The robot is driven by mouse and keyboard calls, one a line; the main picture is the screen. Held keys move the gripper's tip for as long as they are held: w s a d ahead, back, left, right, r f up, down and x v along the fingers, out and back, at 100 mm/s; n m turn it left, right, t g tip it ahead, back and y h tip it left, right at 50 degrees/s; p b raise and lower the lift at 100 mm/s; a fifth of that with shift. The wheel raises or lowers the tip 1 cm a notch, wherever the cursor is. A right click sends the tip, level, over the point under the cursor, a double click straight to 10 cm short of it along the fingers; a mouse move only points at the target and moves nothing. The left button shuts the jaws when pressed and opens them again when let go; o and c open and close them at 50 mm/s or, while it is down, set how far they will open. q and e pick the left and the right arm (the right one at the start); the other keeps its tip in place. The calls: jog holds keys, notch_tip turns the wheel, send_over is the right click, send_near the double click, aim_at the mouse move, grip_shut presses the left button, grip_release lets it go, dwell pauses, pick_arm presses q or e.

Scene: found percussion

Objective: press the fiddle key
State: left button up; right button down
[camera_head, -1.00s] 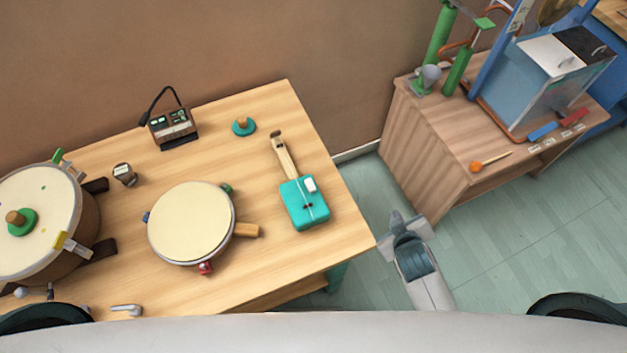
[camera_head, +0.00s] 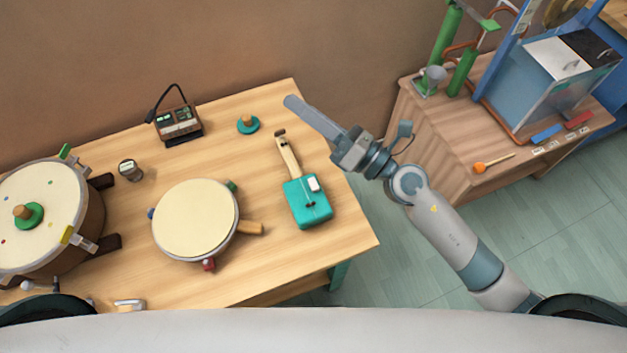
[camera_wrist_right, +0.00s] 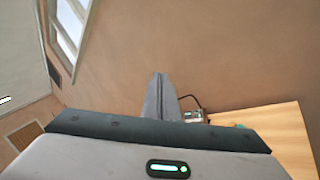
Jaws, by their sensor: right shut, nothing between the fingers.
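The fiddle is a teal box (camera_head: 308,207) with a wooden neck (camera_head: 288,153), lying on the right part of the wooden table. A small white key (camera_head: 313,184) sits on the upper right of the teal box. My right gripper (camera_head: 292,102) is shut and empty. In the head view it appears up and to the right of the fiddle's neck, apart from the fiddle. In the right wrist view the closed fingers (camera_wrist_right: 159,90) point toward the brown wall. My left gripper is not in view.
A round drum (camera_head: 196,219) lies left of the fiddle, with a larger drum (camera_head: 40,215) at far left. A teal knob (camera_head: 248,124) and a black-and-brown device (camera_head: 177,121) stand at the back. A second table (camera_head: 430,140) is at right.

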jog(key=s+a+f+n+g, duration=0.35)
jog(key=n+g, duration=0.25)
jog(key=n, duration=0.4)
jog(key=w+d+f+n+g+h, duration=0.1)
jog(key=w+d+f+n+h, duration=0.1)
jog(key=d+f+n+h, duration=0.5)
notch_tip(320, 180, down, 3)
jog(key=shift+f+n+g+h+p, duration=0.1)
jog(key=shift+n+g+h+p, duration=0.2)
jog(key=shift+n+h, duration=0.7)
jog(key=shift+f, duration=0.1)
jog(key=b, duration=0.4)
send_over(318, 185)
jog(key=shift+f, duration=3.6)
jog(key=shift+f+b, duration=0.7)
jog(key=shift+f, duration=0.05)
jog(key=shift+f+b, duration=0.4)
jog(key=shift+b, duration=0.15)
